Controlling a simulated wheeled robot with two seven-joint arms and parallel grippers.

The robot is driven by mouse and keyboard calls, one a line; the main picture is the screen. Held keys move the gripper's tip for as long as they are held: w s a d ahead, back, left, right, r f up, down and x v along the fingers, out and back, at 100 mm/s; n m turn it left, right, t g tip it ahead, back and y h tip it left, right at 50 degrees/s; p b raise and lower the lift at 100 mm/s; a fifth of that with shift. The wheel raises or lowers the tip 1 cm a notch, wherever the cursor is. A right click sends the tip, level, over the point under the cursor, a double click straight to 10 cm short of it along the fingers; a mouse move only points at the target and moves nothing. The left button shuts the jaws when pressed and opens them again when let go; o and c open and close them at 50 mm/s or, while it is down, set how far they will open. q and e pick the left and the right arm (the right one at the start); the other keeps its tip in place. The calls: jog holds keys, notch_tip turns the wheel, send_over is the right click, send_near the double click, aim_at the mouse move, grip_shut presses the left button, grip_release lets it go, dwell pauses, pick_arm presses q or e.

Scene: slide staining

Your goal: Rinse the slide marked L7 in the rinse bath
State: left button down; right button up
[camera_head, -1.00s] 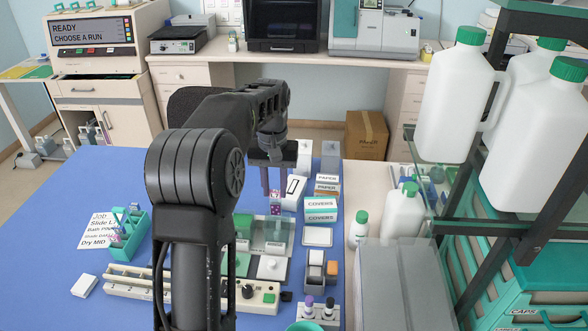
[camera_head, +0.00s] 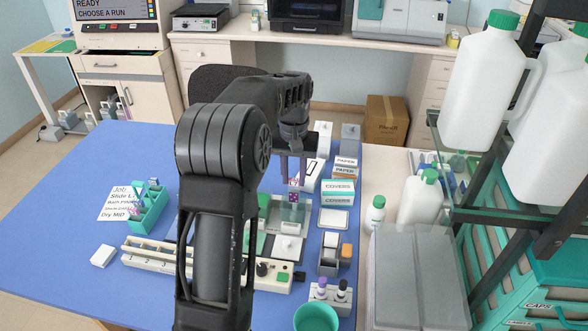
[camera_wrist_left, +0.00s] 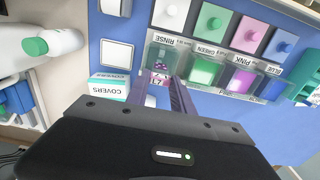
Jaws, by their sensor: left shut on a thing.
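The slide marked L7, with a pink-purple patterned label end, is held in my left gripper (camera_head: 293,180). The slide's label (camera_head: 293,194) also shows in the left wrist view (camera_wrist_left: 159,80) between the fingertips. The clear rinse bath (camera_head: 294,213) is directly below the gripper. In the left wrist view the label end lies at the edge of the rinse bath (camera_wrist_left: 161,58), marked RINSE. The lower glass is hard to see, so I cannot tell how deep it sits. The white lid (camera_wrist_left: 170,14) lies off the bath. My right gripper is out of view.
Green (camera_wrist_left: 204,72), pink (camera_wrist_left: 240,80) and blue (camera_wrist_left: 273,88) baths stand in a row beside the rinse bath. COVERS boxes (camera_head: 338,188) stand to the right. A teal slide rack (camera_head: 148,212) is at the left. A bottle shelf (camera_head: 490,190) bounds the right side.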

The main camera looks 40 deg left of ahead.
aim_at(294, 186)
pick_arm(q)
jog(key=shift+f+b, duration=1.8)
jog(key=shift+f, duration=1.05)
jog(key=shift+r, duration=0.15)
dwell(0.3)
notch_tip(294, 186, up, 5)
jog(key=p, duration=0.4)
jog(key=shift+r, duration=2.2)
jog(key=shift+s, duration=0.1)
